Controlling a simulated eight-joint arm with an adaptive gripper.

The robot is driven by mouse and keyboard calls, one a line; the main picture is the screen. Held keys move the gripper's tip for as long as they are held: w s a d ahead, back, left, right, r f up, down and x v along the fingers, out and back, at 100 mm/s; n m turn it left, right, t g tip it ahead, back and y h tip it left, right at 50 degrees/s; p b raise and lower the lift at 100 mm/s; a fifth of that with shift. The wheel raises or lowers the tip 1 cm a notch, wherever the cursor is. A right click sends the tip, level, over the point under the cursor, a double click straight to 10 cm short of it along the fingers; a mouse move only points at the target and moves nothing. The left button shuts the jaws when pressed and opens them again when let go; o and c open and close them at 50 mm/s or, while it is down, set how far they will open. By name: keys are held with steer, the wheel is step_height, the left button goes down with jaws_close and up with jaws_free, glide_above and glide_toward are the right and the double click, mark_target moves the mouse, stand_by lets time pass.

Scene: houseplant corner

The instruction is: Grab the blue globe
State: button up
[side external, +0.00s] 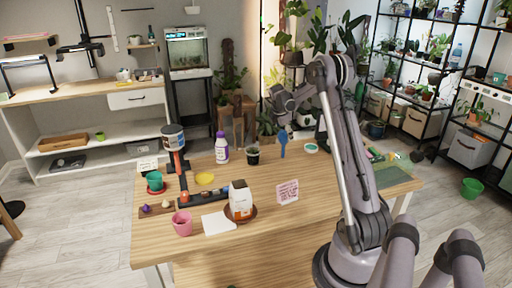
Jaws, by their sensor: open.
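The blue globe (283,137) is a small blue bulb with a thin stem pointing toward the front of the table. It is near the back edge of the wooden table (262,190), right of a dark pot. I cannot tell whether it lies flat or is propped up. My gripper (284,116) is above the globe in the picture, small and partly lost against the plants behind. It is open and appears empty, apart from the globe. The exact gap between them is hard to judge.
A dark pot (253,154) and a white bottle with a purple cap (221,150) stand left of the globe. A round white-and-teal item (311,148) is to its right. A pink card (287,191) stands in front. Bare tabletop lies between globe and card.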

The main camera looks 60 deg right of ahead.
mark_target(284, 144)
steer(key=shift+x, duration=1.6)
steer(key=shift+a, duration=0.1)
steer(key=c, duration=1.3)
steer(key=shift+r, duration=0.1)
